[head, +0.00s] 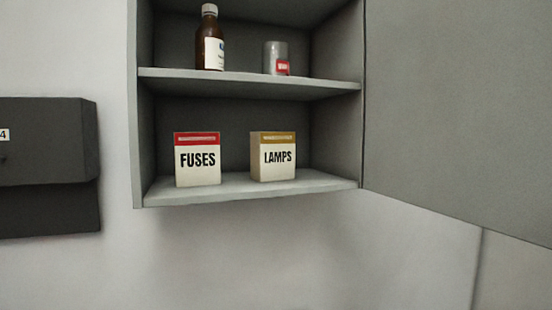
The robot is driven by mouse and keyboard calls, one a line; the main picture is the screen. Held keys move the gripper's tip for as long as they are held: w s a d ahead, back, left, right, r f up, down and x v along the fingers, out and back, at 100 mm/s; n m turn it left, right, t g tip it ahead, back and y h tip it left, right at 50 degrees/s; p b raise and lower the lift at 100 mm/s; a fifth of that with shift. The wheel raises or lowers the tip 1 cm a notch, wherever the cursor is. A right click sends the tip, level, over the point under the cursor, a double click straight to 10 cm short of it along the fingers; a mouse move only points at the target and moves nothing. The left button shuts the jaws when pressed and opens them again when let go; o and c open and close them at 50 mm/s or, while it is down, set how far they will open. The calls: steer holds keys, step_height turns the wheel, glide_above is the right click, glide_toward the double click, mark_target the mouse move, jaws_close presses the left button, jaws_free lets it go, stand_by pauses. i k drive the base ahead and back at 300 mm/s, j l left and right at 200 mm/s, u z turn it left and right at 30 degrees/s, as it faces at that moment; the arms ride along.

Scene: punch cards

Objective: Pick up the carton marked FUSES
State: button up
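The carton marked FUSES (198,172) is a cream box with a red band along its top. It stands upright on the left part of the lower shelf (235,187) of an open grey wall cabinet. A similar carton marked LAMPS (273,170), with a tan-gold band, stands to its right with a gap between them. My gripper is not in view.
A brown bottle (210,50) and a small grey container (276,57) with a red label stand on the upper shelf (250,82). The cabinet door (460,110) hangs open on the right. A dark wall box (45,150) is at the left.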

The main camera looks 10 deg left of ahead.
mark_target(198, 154)
steer(key=i, duration=0.1)
steer(key=i+l+u, duration=0.15)
steer(key=u, duration=0.2)
steer(key=i+l+u, duration=0.25)
steer(key=u, duration=0.15)
